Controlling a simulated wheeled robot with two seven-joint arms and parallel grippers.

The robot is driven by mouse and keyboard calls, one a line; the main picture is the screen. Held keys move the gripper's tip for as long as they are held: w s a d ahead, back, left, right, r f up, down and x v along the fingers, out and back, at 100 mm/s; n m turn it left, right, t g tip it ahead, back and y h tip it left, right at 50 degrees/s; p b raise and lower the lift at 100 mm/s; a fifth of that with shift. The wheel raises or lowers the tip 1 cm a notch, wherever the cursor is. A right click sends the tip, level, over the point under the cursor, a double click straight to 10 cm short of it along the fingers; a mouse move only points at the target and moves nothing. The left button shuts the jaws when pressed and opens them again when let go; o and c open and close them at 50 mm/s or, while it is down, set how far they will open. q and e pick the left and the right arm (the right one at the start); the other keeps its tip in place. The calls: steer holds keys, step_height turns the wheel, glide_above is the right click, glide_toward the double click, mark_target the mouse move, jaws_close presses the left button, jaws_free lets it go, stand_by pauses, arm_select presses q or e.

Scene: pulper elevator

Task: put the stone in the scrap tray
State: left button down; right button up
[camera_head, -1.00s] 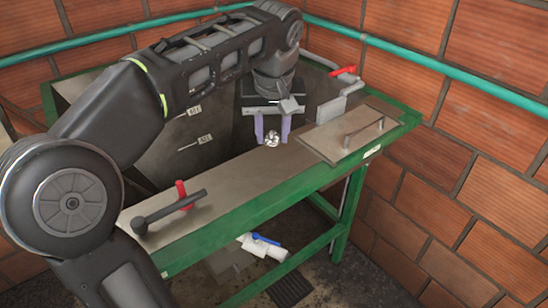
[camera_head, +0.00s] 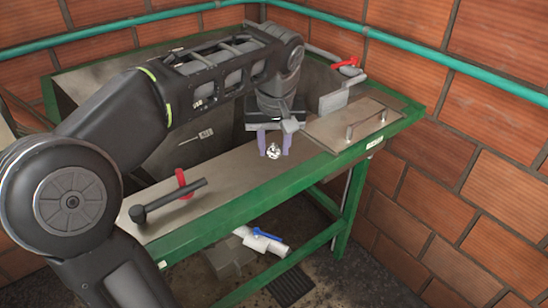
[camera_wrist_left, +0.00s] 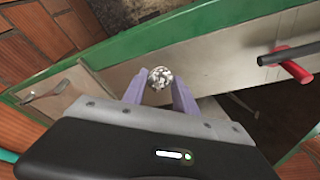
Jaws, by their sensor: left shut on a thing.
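The stone (camera_head: 273,151) is a small, round, mottled white and grey lump. My left gripper (camera_head: 273,146) has two purple fingers pointing down, shut on the stone at their tips. In the left wrist view the stone (camera_wrist_left: 160,77) shows between the purple fingertips (camera_wrist_left: 157,84). The stone is over the metal top of the green-framed table; I cannot tell the exact gap below it. I cannot make out a scrap tray for certain in either view. My right gripper is not in view.
A flat plate with a bar handle (camera_head: 352,124) lies on the table right of the gripper. A dark lever (camera_head: 168,200) and red handle (camera_head: 182,181) stand at the left. Behind is an open bin (camera_head: 175,145). A white pipe with a blue handle (camera_head: 262,241) is below.

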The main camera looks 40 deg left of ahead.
mark_target(274, 152)
arm_select(q)
step_height(274, 152, down, 4)
steer(key=shift+r, duration=0.2)
steer(key=shift+f, duration=0.2)
steer(key=c, duration=1)
jaws_free()
steer(key=shift+o, duration=0.2)
steer(key=shift+r, duration=0.15)
steer(key=v, duration=0.6)
steer(key=shift+d+r, duration=0.1)
steer(key=shift+p+v, duration=2.1)
steer(key=shift+v, duration=0.8)
